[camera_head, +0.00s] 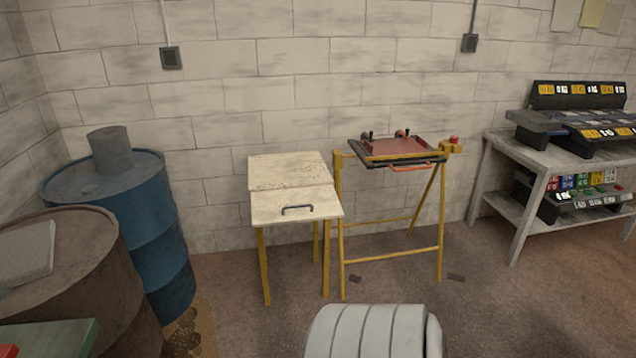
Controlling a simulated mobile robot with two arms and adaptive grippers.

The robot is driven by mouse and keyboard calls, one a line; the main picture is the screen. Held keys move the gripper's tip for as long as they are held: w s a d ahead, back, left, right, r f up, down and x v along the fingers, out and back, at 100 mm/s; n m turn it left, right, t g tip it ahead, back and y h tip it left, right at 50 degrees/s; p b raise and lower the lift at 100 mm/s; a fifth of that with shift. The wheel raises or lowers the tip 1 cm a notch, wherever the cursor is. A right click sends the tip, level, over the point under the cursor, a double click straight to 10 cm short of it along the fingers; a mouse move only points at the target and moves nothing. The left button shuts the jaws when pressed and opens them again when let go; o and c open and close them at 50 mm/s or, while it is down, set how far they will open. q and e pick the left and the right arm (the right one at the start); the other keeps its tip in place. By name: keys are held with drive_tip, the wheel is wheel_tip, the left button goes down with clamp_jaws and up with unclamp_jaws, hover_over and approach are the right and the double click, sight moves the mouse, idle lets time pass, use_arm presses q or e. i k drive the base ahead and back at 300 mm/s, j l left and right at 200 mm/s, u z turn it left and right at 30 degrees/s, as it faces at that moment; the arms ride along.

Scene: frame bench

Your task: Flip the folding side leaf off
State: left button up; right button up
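The folding side leaf (268,207) is a worn cream panel with a dark bar handle (297,209) near its front edge. It adjoins a cream top panel (290,170) along a straight seam, on yellow legs (263,265). The leaf looks raised, roughly level with that panel; I cannot tell its exact tilt. To its right stands the yellow frame bench (390,254) with a reddish tray-like top (408,147). Neither of my grippers is in view, and nothing touches the leaf or its handle.
A blue drum (162,225) and a brown drum (95,265) stand at left. Small dark pieces (455,278) lie on the floor. Floor before the leaf is partly clear.

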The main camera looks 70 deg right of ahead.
sight(273, 208)
drive_tip(key=z, duration=2.2)
